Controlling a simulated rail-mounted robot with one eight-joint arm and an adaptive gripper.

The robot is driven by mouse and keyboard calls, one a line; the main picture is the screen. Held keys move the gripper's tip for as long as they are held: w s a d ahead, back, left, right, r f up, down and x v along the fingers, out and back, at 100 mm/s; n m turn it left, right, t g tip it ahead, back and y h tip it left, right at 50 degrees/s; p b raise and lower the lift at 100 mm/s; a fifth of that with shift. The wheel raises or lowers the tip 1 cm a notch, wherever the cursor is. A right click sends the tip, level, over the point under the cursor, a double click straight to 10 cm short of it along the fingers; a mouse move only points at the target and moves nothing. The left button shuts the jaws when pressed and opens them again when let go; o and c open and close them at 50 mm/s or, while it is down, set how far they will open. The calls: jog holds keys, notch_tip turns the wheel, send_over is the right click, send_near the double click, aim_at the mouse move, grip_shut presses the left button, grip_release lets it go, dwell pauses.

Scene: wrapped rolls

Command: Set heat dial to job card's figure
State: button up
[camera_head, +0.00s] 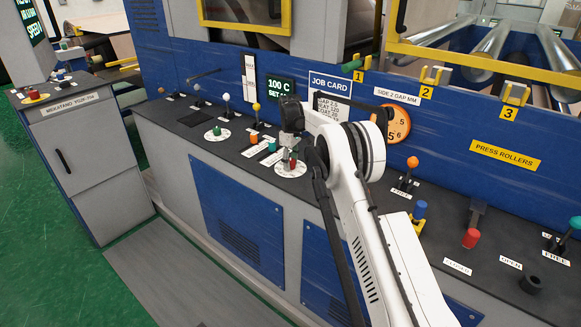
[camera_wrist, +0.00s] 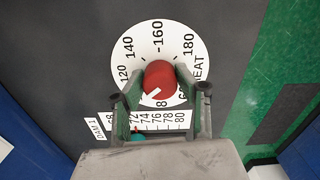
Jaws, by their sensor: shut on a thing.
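The heat dial is a white disc (camera_wrist: 132,62) marked HEAT, with figures from 80 up to 180. Its red knob (camera_wrist: 160,77) sits in the middle, with a white mark toward the lower left. My gripper (camera_wrist: 158,88) is shut on the knob, a green-padded finger on each side. In the head view my gripper (camera_head: 291,150) is over the dial disc (camera_head: 291,172), hiding most of the knob. The job card (camera_head: 331,84) is partly hidden by my arm; its heat line seems to read 120. The display (camera_head: 280,88) reads 100 C, with a SET line below partly hidden.
A green knob on a white disc (camera_head: 217,134) and several levers stand along the dark console top to the left. A slider scale (camera_wrist: 155,122) lies close beside the heat dial. An orange round gauge (camera_head: 397,125) is behind my arm. More levers stand on the right.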

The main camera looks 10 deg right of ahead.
aim_at(291, 160)
jog(key=m+b, duration=0.2)
jog(key=m, duration=0.1)
jog(key=shift+f+m, duration=0.1)
jog(key=shift+m, duration=0.3)
jog(key=shift+m+b, duration=1)
jog(key=shift+m, duration=1)
jog(key=o, duration=1.1)
jog(key=shift+o, duration=0.2)
notch_tip(291, 160, up, 12)
jog(key=shift+r, duration=0.2)
